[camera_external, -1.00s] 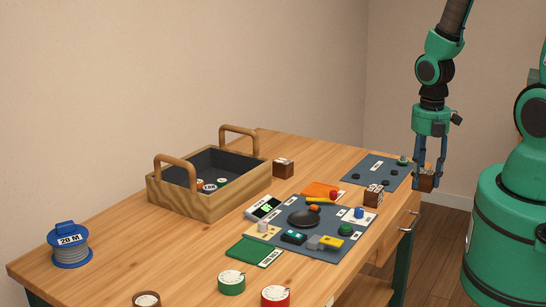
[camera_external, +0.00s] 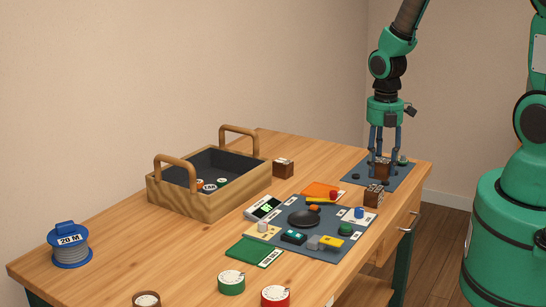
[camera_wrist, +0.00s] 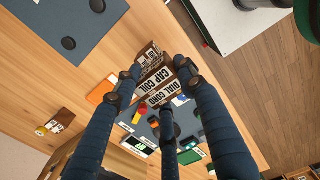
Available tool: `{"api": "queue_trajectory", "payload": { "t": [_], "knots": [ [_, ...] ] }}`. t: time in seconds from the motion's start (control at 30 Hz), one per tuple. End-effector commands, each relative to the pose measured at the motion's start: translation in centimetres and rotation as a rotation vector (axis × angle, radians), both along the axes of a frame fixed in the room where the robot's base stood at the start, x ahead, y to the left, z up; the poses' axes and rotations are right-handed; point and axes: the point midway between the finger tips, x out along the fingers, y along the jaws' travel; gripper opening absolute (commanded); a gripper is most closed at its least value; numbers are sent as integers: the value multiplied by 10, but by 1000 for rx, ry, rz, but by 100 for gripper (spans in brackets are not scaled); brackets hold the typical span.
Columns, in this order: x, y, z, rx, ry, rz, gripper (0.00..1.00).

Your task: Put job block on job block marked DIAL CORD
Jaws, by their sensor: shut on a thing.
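My gripper (camera_external: 383,172) is shut on a brown wooden block (camera_external: 383,166) with pale markings, held upright over the far dark mat. A second dark block with white markings (camera_external: 373,196) stands on the table, just in front of the held one and apart from it in this view. In the wrist view my fingers (camera_wrist: 160,80) close around brown wood with white labels (camera_wrist: 155,75) reading CAP COIL and DIAL CORD. I cannot tell surely which label belongs to which block. A third brown block (camera_external: 283,168) stands beside the wooden box.
The far mat (camera_external: 350,168) holds dark discs and a green-topped piece. The near mat (camera_external: 330,247) carries several small parts. A handled wooden box (camera_external: 185,200), a blue cord reel (camera_external: 69,247) and round dials (camera_external: 232,282) stand on the left and front.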

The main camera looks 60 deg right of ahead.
Motion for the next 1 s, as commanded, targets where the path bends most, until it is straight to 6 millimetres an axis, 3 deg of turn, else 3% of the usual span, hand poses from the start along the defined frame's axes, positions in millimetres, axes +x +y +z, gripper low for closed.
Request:
{"api": "queue_trajectory", "payload": {
  "t": [0.17, 0.57, 0.83, 1.0],
  "knots": [
    [14, -4, -1, 0, 0, 0, 13],
    [15, -5, -3, 0, 1, 0, 13],
    [14, -4, -30, 1, 2, 0, 13],
    [15, -5, -37, 0, 0, 0, 13]
  ]
}}
